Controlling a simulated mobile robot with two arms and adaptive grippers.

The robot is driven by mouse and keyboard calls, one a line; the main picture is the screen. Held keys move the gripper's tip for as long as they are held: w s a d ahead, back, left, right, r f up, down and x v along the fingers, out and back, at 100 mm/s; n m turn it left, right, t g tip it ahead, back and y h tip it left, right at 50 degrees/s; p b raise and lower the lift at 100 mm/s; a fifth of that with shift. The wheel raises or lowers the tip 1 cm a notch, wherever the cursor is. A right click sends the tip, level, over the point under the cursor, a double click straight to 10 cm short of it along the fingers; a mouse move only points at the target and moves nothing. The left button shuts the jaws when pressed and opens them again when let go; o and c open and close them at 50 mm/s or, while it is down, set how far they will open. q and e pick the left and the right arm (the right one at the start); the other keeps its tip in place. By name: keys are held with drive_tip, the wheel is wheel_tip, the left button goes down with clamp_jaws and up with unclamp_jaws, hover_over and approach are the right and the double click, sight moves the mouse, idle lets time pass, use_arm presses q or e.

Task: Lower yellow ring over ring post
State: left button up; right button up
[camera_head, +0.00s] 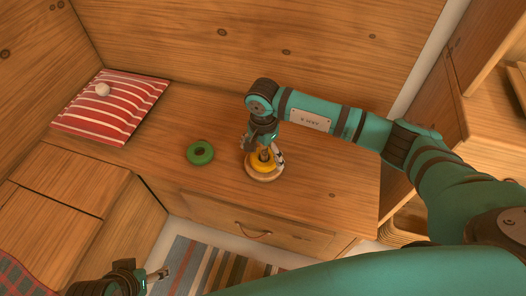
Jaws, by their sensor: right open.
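The yellow ring (261,165) lies around the ring post, low on its round pale wooden base (265,178). The post's upper part is mostly hidden by my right gripper (264,158). That gripper points down over the post, with its open fingers on either side of it and close to the ring. Whether a finger touches the ring I cannot tell. A green ring (200,153) lies flat on the wooden bench top to the left of the post. My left gripper (160,274) is low at the bottom left, away from the post; its finger state is unclear.
A red-and-white striped cushion (108,108) lies at the back left with a small pale round object (102,89) on it. The bench top (330,180) is clear right of the post. A drawer with a leather pull (253,231) is below the front edge, above a striped rug (205,265).

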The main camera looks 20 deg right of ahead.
wheel_tip(320, 180, up, 12)
idle(0.4)
idle(1.3)
